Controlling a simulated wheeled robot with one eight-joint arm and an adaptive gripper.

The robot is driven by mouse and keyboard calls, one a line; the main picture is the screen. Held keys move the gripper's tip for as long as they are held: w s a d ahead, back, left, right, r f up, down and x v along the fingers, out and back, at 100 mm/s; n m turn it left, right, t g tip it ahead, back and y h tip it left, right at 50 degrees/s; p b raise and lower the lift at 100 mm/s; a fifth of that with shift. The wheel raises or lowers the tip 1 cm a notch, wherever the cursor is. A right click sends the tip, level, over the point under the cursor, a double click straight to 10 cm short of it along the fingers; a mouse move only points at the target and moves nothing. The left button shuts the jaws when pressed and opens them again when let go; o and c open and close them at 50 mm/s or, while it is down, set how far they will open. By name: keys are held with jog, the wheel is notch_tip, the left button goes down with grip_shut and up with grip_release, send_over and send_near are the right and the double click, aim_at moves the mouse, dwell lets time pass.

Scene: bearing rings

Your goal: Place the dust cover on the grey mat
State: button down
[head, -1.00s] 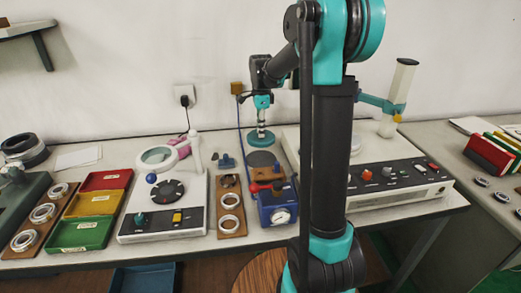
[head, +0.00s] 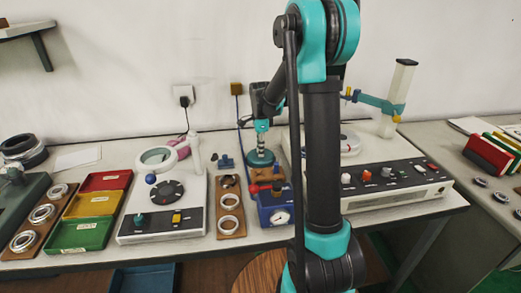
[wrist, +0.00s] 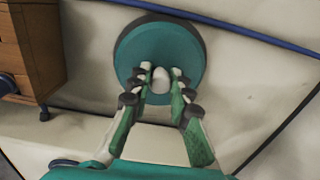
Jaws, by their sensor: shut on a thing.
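The dust cover is a round teal disc (head: 261,159) with a pale knob. It also fills the top middle of the wrist view (wrist: 137,60). My gripper (head: 261,148) is shut on its knob from above, and the fingers (wrist: 161,85) show on either side of the knob. The cover is level and lies over the grey mat, whose dark edge (wrist: 197,32) shows around the cover's far and right side in the wrist view. Most of the mat is hidden. I cannot tell whether the cover touches it.
A blue box with a red handle and gauge (head: 274,205) stands just in front. A wooden board with rings (head: 230,207) lies to its left. A white console (head: 395,180) stands to the right. A blue cable runs behind the mat.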

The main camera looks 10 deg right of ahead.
jog(key=shift+f, duration=0.15)
jog(key=c, duration=1.4)
grip_release()
notch_tip(320, 180, up, 12)
jog(key=shift+r, duration=0.2)
